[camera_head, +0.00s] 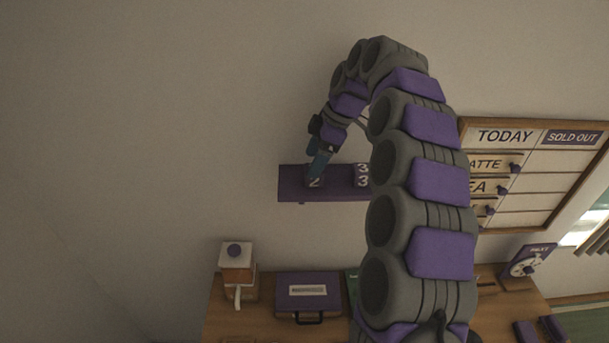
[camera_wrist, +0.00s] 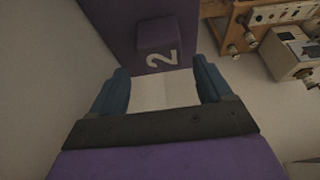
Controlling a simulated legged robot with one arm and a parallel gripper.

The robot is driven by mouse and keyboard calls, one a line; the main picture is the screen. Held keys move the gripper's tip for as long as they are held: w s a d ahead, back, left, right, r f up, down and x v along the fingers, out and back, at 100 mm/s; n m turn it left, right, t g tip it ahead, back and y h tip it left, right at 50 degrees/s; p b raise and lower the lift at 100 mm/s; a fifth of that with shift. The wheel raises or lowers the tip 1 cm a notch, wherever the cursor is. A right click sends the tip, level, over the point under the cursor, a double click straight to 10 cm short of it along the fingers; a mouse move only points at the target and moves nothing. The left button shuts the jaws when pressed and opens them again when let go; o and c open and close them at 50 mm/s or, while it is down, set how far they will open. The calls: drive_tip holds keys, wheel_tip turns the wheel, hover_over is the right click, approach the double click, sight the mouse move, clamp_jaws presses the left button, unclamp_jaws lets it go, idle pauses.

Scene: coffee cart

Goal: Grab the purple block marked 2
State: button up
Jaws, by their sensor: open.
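The purple block marked 2 (camera_head: 315,183) sits on a purple wall shelf (camera_head: 338,188), near its left end. In the wrist view the block (camera_wrist: 155,38) shows its white 2 and stands just beyond the fingertips, roughly centred between them. My gripper (camera_head: 317,165) reaches down to the block from above and partly covers it in the head view. Whether a fingertip touches the block I cannot tell.
Blocks marked 3 (camera_head: 362,176) are on the shelf to the right, partly behind my arm. A menu board (camera_head: 533,188) hangs on the wall at right. Below, a wooden counter (camera_head: 262,318) holds a purple case (camera_head: 308,298) and a small box-like grinder (camera_head: 237,266). The wall left of the shelf is bare.

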sight(318, 182)
drive_tip(key=d, duration=0.1)
drive_tip(key=d+f, duration=0.1)
drive_tip(key=shift+s+d, duration=0.1)
drive_tip(key=shift+d, duration=0.2)
wheel_tip(318, 182, down, 2)
drive_tip(key=shift+s+p, duration=0.1)
drive_tip(key=shift+p, duration=0.4)
drive_tip(key=a, duration=0.1)
drive_tip(key=a+f, duration=0.1)
drive_tip(key=a, duration=0.2)
drive_tip(key=shift+a+f, duration=0.2)
drive_tip(key=shift+f, duration=0.1)
drive_tip(key=shift+d, duration=1.05)
drive_tip(key=c, duration=0.7)
drive_tip(key=shift+d, duration=0.1)
drive_tip(key=shift+c, duration=1.7)
